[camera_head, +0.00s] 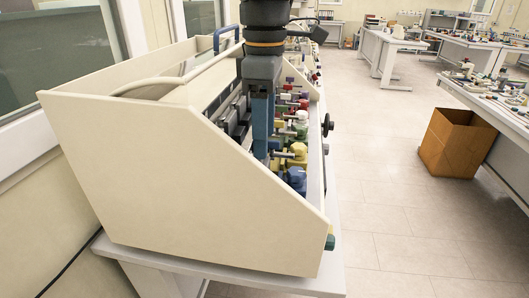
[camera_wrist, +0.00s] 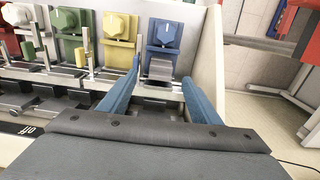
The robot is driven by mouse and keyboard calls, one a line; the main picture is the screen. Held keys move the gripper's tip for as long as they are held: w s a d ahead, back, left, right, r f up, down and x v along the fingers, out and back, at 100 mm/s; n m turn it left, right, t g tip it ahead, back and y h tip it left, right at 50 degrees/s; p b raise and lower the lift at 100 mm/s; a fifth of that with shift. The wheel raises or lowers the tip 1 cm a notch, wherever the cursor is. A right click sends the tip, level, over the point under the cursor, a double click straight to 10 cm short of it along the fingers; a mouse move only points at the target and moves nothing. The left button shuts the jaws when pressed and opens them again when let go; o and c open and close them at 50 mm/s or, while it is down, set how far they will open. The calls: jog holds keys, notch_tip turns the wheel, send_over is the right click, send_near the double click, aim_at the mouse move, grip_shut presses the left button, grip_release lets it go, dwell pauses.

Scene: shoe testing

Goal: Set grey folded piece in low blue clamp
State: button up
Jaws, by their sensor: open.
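The low blue clamp (camera_wrist: 163,34), a blue block with a faceted blue knob, stands at the end of the clamp row beside the cream side panel. It also shows in the head view (camera_head: 296,178). A grey folded piece (camera_wrist: 160,68) is right below and in front of the blue block. My gripper (camera_wrist: 162,74) is open, with one blue finger on each side of the grey piece and small gaps visible. In the head view my gripper (camera_head: 265,154) points down behind the panel, by the clamp row. Whether the piece is fully seated cannot be told.
A yellow clamp (camera_wrist: 118,30), a green clamp (camera_wrist: 70,20) and a white one line up to the left. The cream side panel (camera_wrist: 207,50) stands close to my right finger. A cardboard box (camera_head: 457,143) is on the open floor, apart from the bench.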

jog(key=shift+s+r+b, duration=0.15)
jog(key=shift+r+b, duration=0.15)
jog(key=shift+r, duration=1.1)
